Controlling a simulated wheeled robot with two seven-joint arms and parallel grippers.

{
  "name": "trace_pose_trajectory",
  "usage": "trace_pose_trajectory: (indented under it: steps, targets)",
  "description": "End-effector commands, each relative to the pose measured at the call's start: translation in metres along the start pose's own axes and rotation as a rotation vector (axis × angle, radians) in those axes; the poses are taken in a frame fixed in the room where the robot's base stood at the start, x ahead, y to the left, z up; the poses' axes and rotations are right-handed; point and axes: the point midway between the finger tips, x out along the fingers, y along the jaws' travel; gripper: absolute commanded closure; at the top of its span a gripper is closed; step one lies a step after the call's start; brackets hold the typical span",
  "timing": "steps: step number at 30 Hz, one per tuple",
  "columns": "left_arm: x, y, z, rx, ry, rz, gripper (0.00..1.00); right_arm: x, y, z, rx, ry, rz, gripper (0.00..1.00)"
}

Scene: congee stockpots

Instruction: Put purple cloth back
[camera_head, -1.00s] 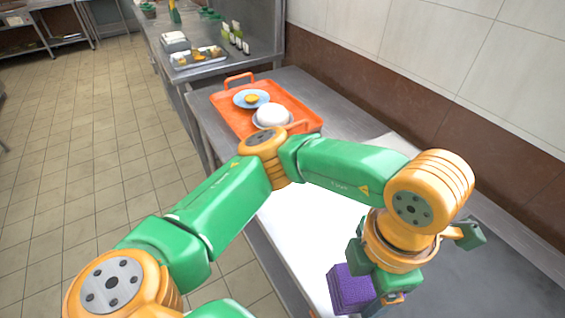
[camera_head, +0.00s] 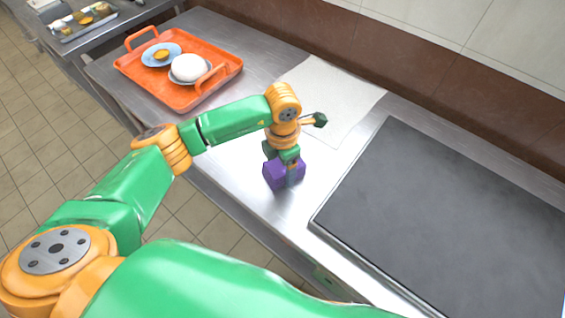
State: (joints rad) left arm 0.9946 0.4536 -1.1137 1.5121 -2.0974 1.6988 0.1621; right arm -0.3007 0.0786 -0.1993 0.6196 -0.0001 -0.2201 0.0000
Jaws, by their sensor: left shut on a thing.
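The purple cloth (camera_head: 272,177) is a folded, block-like bundle at the middle of the view, over the steel counter between the orange tray and the dark griddle. My left gripper (camera_head: 290,172) is shut on it from above. The gripper's fingers hide part of the cloth. I cannot tell whether the cloth touches the counter or is just above it. My right gripper is not in view.
An orange tray (camera_head: 209,94) with a blue plate (camera_head: 149,54) and a white bowl (camera_head: 188,69) stands at the back left. A pale sheet (camera_head: 340,92) lies behind my gripper. A dark flat griddle (camera_head: 455,205) fills the right. Bare steel counter (camera_head: 243,205) surrounds the cloth.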

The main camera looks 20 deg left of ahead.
Motion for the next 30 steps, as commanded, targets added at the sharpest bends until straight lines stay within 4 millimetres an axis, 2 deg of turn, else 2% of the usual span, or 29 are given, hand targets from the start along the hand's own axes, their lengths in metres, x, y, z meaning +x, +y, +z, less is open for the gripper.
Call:
trace_pose_trajectory:
  steps: [7,8,10,16,20,23,30]
  targets:
    - [0.004,0.0,0.0,0.0,-0.001,0.0,0.75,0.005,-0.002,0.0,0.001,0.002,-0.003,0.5]
    - [0.004,0.0,0.0,0.0,-0.001,-0.001,0.2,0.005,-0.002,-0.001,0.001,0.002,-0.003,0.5]
    - [0.003,0.0,0.0,0.0,-0.001,-0.001,0.02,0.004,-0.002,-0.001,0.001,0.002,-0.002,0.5]
    - [0.002,0.0,0.0,0.0,-0.001,-0.001,0.0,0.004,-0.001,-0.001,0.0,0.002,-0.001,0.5]
    - [-0.005,0.0,0.001,0.0,-0.002,0.0,0.0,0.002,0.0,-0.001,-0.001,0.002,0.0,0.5]
    - [-0.022,0.001,0.002,0.001,-0.007,0.002,0.0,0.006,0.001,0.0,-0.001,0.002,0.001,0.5]
    - [-0.084,0.001,0.002,0.0,-0.007,0.003,0.0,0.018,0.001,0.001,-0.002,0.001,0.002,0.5]
